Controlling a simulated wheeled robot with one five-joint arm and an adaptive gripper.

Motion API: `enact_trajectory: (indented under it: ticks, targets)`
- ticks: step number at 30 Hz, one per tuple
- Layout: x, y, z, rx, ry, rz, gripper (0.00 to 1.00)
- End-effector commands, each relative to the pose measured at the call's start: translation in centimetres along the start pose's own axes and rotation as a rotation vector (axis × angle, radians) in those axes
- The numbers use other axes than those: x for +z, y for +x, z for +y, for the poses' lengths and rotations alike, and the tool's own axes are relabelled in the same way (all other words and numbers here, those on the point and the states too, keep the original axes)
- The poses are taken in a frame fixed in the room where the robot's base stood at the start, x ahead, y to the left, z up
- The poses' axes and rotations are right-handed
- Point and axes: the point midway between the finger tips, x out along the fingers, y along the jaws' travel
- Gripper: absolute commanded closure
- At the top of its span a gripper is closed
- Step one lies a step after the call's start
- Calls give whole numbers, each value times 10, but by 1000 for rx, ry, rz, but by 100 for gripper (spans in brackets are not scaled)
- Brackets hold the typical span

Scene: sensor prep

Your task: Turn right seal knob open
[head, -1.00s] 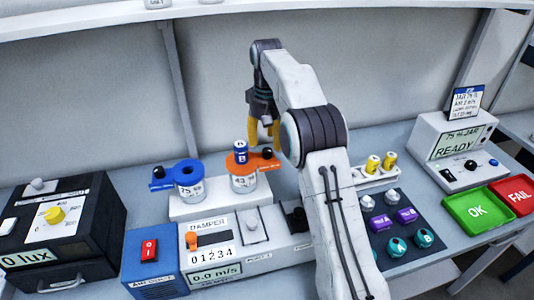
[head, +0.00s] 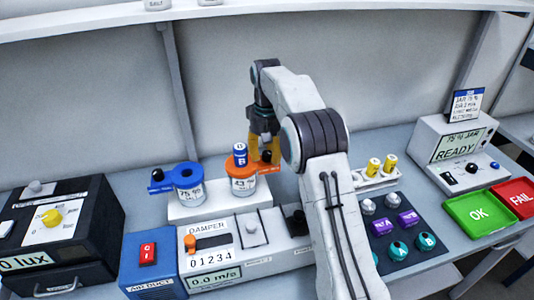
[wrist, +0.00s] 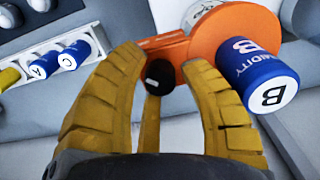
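The right seal is an orange ring (head: 241,167) on a white jar labelled 43 (head: 243,184), with a side arm ending in a black knob (head: 267,155). The black knob also shows in the wrist view (wrist: 157,73), at the end of the orange arm (wrist: 168,45). A blue sensor marked B (head: 240,154) stands in the orange ring; it also shows in the wrist view (wrist: 258,75). My gripper (head: 266,148) is at the knob. In the wrist view its yellow fingers (wrist: 162,58) are spread, one on each side of the knob, with gaps visible. Contact cannot be told.
A blue seal (head: 188,176) with its own black knob sits on the left jar. Both jars stand on a white block (head: 222,207). The damper panel (head: 211,240) lies in front. A rack (head: 376,180) with yellow-ended sensors stands to the right, beyond my arm.

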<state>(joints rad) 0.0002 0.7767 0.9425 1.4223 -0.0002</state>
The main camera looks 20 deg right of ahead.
Motion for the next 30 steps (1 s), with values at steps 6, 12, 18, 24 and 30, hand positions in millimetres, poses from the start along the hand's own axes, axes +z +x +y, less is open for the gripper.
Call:
enact_trajectory:
  ticks: [6, 12, 18, 24, 30]
  targets:
    - [0, 0, 0, 0, 0, 0, 81]
    - [0, 0, 0, 0, 0, -1, 99]
    - [0, 0, 0, 0, 3, -2, 100]
    - [0, 0, 0, 0, 51, -3, 100]
    - [0, -2, 0, 0, 179, -6, 100]
